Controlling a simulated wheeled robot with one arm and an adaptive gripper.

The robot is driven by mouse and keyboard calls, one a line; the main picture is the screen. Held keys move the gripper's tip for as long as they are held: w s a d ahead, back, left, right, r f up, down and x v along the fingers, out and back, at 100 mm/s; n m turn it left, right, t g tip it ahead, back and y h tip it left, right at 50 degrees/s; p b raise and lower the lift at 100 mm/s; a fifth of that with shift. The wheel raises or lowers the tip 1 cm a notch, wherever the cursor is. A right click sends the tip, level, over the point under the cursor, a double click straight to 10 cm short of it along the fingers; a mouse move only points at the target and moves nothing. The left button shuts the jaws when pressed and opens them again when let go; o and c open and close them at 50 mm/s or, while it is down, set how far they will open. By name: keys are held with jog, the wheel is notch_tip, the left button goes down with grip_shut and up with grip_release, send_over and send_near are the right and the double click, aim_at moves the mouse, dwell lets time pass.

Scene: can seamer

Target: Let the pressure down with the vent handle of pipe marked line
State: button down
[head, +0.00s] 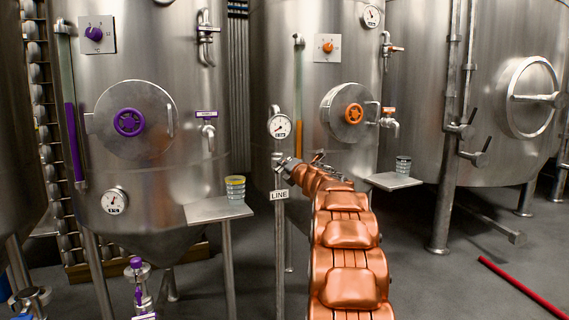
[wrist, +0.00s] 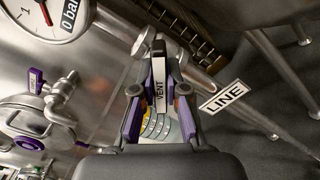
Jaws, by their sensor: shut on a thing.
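The pipe carries a white tag (wrist: 222,97) reading LINE; the tag also shows in the head view (head: 279,195). A round gauge (wrist: 50,14) sits by the pipe, with a label reading 0 bar; it stands at the pipe top in the head view (head: 280,126). In the head view my copper arm reaches to the pipe and hides most of the handle.
A purple-fitted tank (head: 150,60) stands left and an orange-fitted tank (head: 335,75) behind the pipe. A small shelf (head: 205,211) with a cup (head: 235,188) is left of the pipe. Another shelf (head: 392,181) is at right. A red hose or bar (head: 525,289) lies on the right floor.

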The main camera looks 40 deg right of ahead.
jog(key=m+p, duration=0.4)
jog(key=shift+r, duration=0.25)
jog(key=m+p, duration=0.3)
jog(key=shift+f, duration=0.15)
jog(key=shift+f+m, duration=0.1)
jog(key=shift+m, duration=0.2)
jog(key=c, duration=1.2)
grip_release()
jog(key=v, duration=1.2)
